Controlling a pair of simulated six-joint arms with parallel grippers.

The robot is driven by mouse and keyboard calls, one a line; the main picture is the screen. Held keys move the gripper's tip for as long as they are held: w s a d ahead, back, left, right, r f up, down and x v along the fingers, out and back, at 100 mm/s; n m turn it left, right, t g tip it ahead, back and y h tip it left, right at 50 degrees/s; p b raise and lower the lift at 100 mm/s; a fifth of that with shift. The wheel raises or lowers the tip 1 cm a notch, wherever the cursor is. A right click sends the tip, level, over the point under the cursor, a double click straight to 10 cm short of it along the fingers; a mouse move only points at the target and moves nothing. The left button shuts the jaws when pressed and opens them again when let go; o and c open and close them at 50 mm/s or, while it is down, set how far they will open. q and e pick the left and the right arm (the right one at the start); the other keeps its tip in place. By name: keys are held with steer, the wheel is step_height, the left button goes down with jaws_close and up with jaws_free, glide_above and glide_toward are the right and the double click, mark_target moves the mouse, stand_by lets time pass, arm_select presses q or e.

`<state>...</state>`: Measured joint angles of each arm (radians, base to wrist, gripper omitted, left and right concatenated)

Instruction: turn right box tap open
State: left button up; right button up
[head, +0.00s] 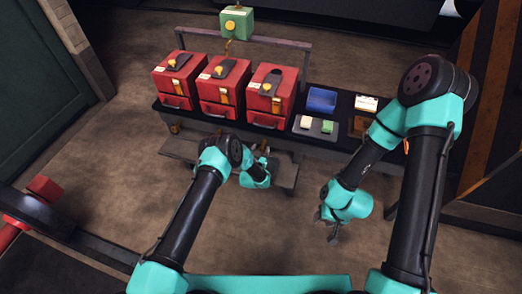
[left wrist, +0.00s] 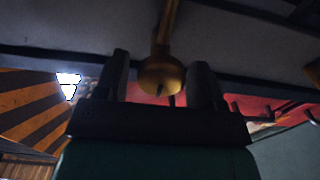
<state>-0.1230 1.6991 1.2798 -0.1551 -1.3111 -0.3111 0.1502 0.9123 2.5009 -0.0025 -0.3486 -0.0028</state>
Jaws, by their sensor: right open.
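The right red box (head: 268,95) stands on the bench, with a dark lever and a brass plate on it. My left gripper (head: 262,152) is low at the bench front, below this box. In the left wrist view a brass rod with a rounded end (left wrist: 162,74) sits between the two dark fingers of my left gripper (left wrist: 161,62), with gaps on both sides. The fingers are apart; I cannot tell for sure that this brass piece is the box's tap. My right gripper (head: 333,232) is open and empty, pointing down over the floor.
Two more red boxes, the left (head: 179,80) and middle (head: 224,88), stand beside the right one. A green box (head: 236,22) is on the rail behind. A blue tray (head: 321,100) and small blocks lie on the bench's right. The floor in front is mostly clear.

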arm_select(q)
steer(key=c, duration=0.7)
steer(key=shift+c, duration=0.2)
steer(key=shift+n, duration=0.6)
steer(key=n, duration=0.3)
steer(key=shift+a+n, duration=0.1)
steer(key=shift+n, duration=0.2)
steer(key=n, duration=0.4)
steer(key=shift+a+n, duration=0.1)
steer(key=shift+n, duration=0.2)
steer(key=n, duration=0.4)
steer(key=shift+f, duration=0.15)
steer(key=n, duration=0.4)
steer(key=shift+n, duration=0.3)
